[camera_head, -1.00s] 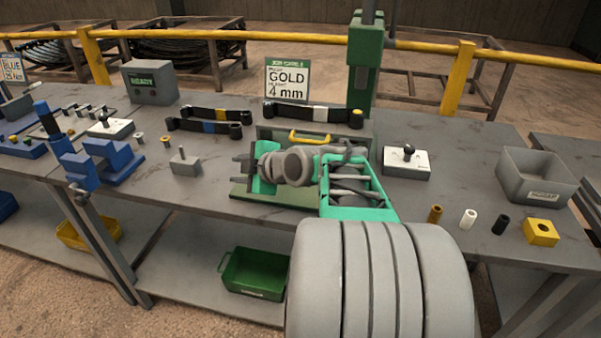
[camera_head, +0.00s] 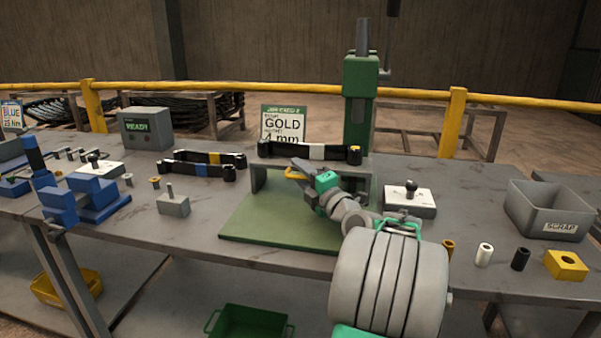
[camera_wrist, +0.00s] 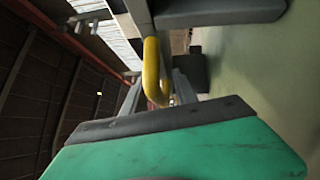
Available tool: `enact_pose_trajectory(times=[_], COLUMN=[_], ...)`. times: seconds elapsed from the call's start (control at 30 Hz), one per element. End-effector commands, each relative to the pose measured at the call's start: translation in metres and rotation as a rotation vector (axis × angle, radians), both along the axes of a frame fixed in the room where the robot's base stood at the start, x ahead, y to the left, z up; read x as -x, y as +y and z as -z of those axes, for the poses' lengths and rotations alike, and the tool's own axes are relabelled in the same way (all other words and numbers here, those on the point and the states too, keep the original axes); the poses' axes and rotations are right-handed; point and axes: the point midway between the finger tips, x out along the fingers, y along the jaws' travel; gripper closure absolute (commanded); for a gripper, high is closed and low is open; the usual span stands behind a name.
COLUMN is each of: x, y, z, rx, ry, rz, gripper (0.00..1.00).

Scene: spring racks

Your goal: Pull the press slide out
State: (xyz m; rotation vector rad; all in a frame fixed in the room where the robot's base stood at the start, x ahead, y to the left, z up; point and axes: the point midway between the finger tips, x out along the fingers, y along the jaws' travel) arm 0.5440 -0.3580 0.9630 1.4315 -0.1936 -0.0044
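The press has a green column (camera_head: 360,105) at the back of the bench and a green base plate (camera_head: 265,235) in front. A low grey frame (camera_head: 258,180) stands on the plate, below the black arm with the white band. The yellow handle (camera_head: 293,173) is at the frame's front; the slide itself is mostly hidden by my gripper. My gripper (camera_head: 297,170) is at the handle, its fingers apart. In the wrist view the yellow handle (camera_wrist: 151,70) appears between the two grey fingers, with gaps beside it. I cannot tell whether they touch it.
A white block with a black knob (camera_head: 410,200) stands right of the plate, then a grey scrap bin (camera_head: 545,210). Small cylinders and a yellow block (camera_head: 566,265) line the right front. A grey block with a pin (camera_head: 173,203) and blue fixtures (camera_head: 85,198) are left.

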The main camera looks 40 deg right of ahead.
Motion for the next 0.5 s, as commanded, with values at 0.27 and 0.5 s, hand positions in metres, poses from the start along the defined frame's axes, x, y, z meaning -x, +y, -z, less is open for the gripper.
enact_pose_trajectory(times=[0.27,0.5], x=[0.0003,0.0003], y=[0.0001,0.0003], z=[0.0002,-0.0010], rx=[0.000,0.002], ry=[0.000,-0.002], rz=[0.000,0.000], gripper=[0.76,0.95])
